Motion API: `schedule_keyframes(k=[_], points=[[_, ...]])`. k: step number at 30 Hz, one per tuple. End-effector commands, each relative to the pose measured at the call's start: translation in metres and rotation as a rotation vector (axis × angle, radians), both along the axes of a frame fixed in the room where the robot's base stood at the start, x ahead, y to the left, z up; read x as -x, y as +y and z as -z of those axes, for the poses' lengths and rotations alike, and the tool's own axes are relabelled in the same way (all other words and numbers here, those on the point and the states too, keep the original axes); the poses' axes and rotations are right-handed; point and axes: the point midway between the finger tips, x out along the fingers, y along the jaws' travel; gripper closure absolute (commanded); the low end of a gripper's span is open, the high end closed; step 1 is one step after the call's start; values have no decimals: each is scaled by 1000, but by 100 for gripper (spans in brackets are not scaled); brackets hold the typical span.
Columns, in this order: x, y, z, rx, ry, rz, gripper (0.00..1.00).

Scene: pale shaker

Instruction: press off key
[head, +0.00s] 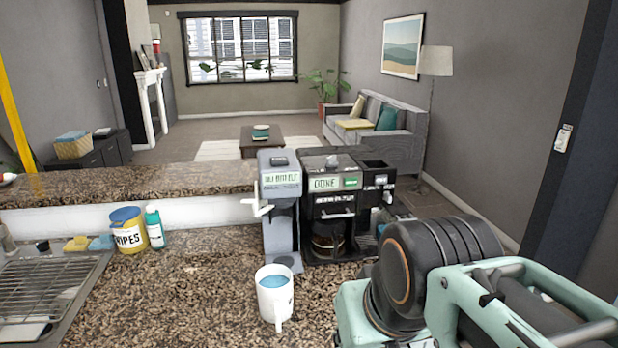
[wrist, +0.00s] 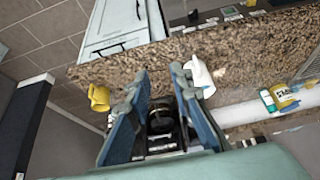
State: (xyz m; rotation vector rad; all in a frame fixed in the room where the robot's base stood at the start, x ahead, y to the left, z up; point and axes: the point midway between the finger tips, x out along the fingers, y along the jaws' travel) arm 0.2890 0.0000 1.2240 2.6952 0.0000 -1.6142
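A black coffee machine (head: 328,165) stands on the granite counter in the head view, its display (head: 323,184) reading "DONE". A small green key or label (head: 351,182) sits right of the display; I cannot read it as an off key. A grey machine (head: 280,205) with a lit display stands directly left of it. My gripper (wrist: 157,80) shows in the wrist view with its two blue fingers apart and nothing between them. Dark machine parts (wrist: 161,120) show beyond, between the fingers; contact cannot be told. The head view shows only my arm at right, not the gripper.
A white mug (head: 274,298) with blue liquid stands in front of the grey machine. A wipes tub (head: 127,232), a green bottle (head: 154,228) and a sink rack (head: 45,285) are at left. A yellow mug (wrist: 98,97) shows in the wrist view. Counter between tub and machines is clear.

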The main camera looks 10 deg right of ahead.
Motion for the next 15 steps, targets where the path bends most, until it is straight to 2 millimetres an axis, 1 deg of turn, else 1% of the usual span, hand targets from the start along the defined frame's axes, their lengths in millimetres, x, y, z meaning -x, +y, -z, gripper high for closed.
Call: schedule_keyframes(k=[1, 4, 5, 15], points=[[0, 0, 0, 0, 0, 0, 88], [0, 0, 0, 0, 0, 0, 99], [0, 0, 0, 0, 0, 0, 100], [0, 0, 0, 0, 0, 0, 100]])
